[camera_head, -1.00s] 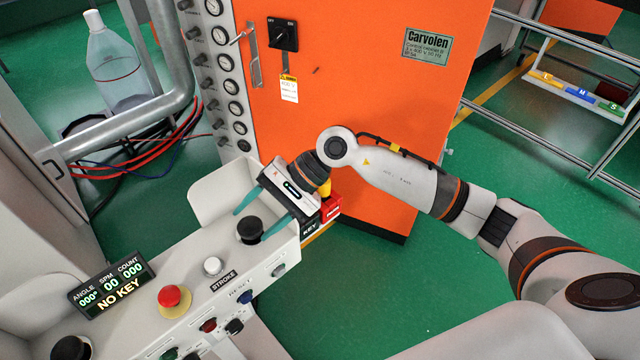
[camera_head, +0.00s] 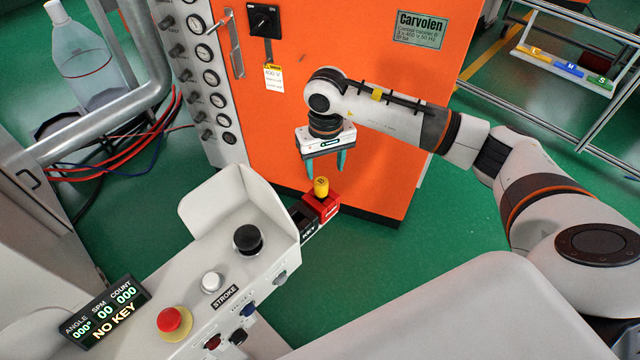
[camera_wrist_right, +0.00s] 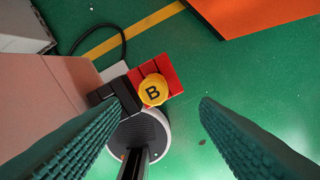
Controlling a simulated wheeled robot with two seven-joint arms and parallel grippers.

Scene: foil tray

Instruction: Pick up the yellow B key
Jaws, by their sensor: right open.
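The yellow B key (camera_head: 321,187) stands upright in a red holder (camera_head: 326,207) at the far right corner of the control panel. In the right wrist view the yellow key (camera_wrist_right: 153,90) shows its round top with a black B, between my two teal fingers but beyond their tips and nearer the left finger. My right gripper (camera_head: 324,170) is open and empty, pointing down, above and slightly behind the key in the head view. It does not touch the key. My left gripper is not in view.
A black key block (camera_head: 306,222) sits beside the red holder. The panel (camera_head: 225,240) carries a black knob, a white button and a red-yellow button; its display (camera_head: 108,300) reads NO KEY. An orange cabinet (camera_head: 370,90) stands close behind my right gripper.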

